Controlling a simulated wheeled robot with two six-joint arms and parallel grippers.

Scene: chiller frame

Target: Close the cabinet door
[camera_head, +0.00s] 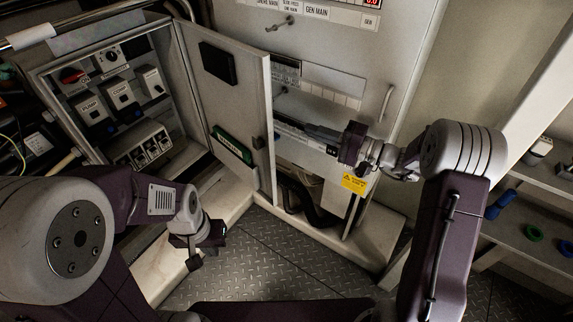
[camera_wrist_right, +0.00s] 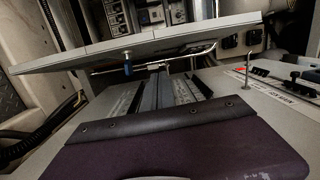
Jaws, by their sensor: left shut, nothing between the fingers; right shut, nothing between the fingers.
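The cabinet (camera_head: 48,75) stands open at the left in the head view, with switches and breakers inside. Its pale door (camera_head: 239,98) stands swung out to the right of the opening, carrying a black rectangle and a green-edged pocket. The door also shows as a tilted panel across the upper part of the right wrist view (camera_wrist_right: 190,41). My right gripper (camera_head: 309,129) is shut and empty, just right of the door's free edge, its fingers pointing toward the door. Contact cannot be told. My left gripper (camera_head: 191,254) is shut and empty, low in front of the cabinet.
A grey panel (camera_head: 330,50) with labels and handles stands behind my right gripper. A shelf (camera_head: 530,190) with small coloured items is at the far right. Chequered metal floor (camera_head: 270,265) lies clear below the door. Dark hoses (camera_head: 295,200) run beneath the panel.

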